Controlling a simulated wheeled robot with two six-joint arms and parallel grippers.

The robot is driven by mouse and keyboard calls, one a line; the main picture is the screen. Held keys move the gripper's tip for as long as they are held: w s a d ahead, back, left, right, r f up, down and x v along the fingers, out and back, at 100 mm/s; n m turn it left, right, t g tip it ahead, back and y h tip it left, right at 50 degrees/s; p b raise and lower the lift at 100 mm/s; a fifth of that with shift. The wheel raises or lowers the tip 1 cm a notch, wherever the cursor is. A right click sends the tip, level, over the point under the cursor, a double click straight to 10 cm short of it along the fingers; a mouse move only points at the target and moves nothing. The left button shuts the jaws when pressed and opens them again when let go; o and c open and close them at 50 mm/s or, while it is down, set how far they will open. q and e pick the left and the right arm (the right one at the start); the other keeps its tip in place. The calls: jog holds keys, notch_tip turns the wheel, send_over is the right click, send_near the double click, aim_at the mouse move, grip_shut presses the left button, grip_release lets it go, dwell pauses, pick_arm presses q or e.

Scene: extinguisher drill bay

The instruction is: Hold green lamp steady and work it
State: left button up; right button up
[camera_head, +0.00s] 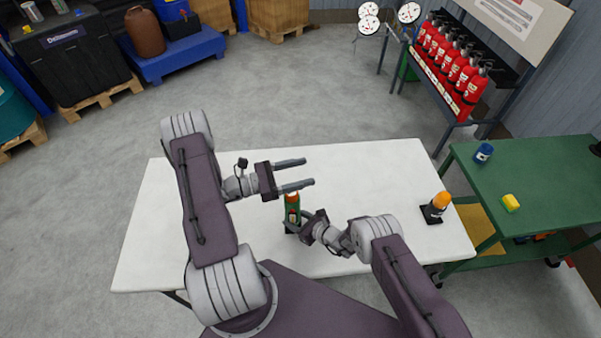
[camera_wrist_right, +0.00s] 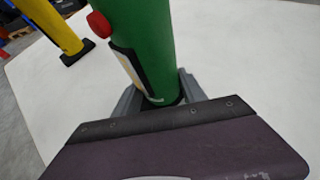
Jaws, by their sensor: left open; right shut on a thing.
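The green lamp (camera_head: 293,212) stands upright on the white table, with an orange-red top. In the right wrist view the lamp (camera_wrist_right: 143,45) is a green cylinder with a red button (camera_wrist_right: 99,25) and a pale label on its side. My right gripper (camera_head: 292,224) is shut around its lower part; the grey fingers (camera_wrist_right: 160,95) reach to both sides of it. My left gripper (camera_head: 307,172) is open and empty, just above and beyond the lamp's top in the head view, its fingers pointing right.
An orange lamp on a black base (camera_head: 436,208) stands at the white table's (camera_head: 370,165) right end. A yellow object with a black foot (camera_wrist_right: 58,30) shows in the right wrist view.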

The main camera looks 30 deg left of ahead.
jog(key=o, duration=1)
jog(key=shift+o, duration=0.2)
jog(key=v, duration=1.2)
